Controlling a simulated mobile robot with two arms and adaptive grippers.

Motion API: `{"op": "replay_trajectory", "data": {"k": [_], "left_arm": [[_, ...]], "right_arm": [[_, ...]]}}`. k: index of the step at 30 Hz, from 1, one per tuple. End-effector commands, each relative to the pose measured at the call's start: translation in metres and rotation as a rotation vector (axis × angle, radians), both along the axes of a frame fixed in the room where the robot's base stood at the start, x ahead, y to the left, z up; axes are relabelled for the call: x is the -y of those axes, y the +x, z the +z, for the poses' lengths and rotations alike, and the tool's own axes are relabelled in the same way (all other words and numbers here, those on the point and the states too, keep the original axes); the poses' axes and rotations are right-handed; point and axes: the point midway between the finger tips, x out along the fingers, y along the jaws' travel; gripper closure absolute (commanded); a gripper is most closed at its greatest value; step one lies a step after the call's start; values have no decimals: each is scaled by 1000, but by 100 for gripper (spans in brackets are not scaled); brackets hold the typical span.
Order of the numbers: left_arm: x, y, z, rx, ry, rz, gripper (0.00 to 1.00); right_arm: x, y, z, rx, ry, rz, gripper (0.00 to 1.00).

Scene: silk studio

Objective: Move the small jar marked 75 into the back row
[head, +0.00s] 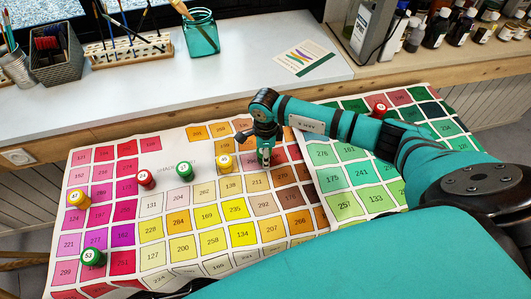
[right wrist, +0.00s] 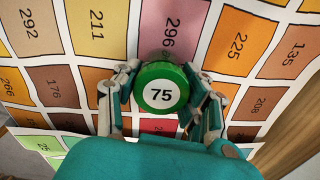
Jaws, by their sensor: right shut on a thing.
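The small jar marked 75 (right wrist: 160,94) has a green lid with a white label and sits between the fingers of my right gripper (right wrist: 161,100) in the right wrist view. The gripper is shut on it, above the colour chart (right wrist: 172,30) near a pink square marked 296. In the head view my right gripper (head: 264,157) points down at the chart and mostly hides the jar. I cannot tell whether the jar touches the chart. My left gripper is not in view.
Other jars stand on the chart: red 24 (head: 146,180), green 11 (head: 184,171), a yellow one (head: 224,163), yellow 57 (head: 78,198) and green 53 (head: 92,257). A red jar (head: 379,108) is on the green chart. A glass jar (head: 202,36) stands on the back shelf.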

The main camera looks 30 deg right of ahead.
Motion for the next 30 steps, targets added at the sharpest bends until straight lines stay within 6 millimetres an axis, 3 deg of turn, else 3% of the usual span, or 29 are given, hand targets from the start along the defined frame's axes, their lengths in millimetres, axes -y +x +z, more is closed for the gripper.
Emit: {"op": "replay_trajectory", "data": {"k": [4,5,10,22,30], "left_arm": [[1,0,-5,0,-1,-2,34],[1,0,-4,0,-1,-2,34],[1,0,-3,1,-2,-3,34],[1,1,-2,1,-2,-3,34],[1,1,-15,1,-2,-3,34]], "right_arm": [[0,0,-4,1,0,0,91],[0,0,-4,1,0,0,56],[0,0,-2,0,0,0,34],[0,1,6,4,0,0,34],[1,2,60,7,0,0,34]]}}
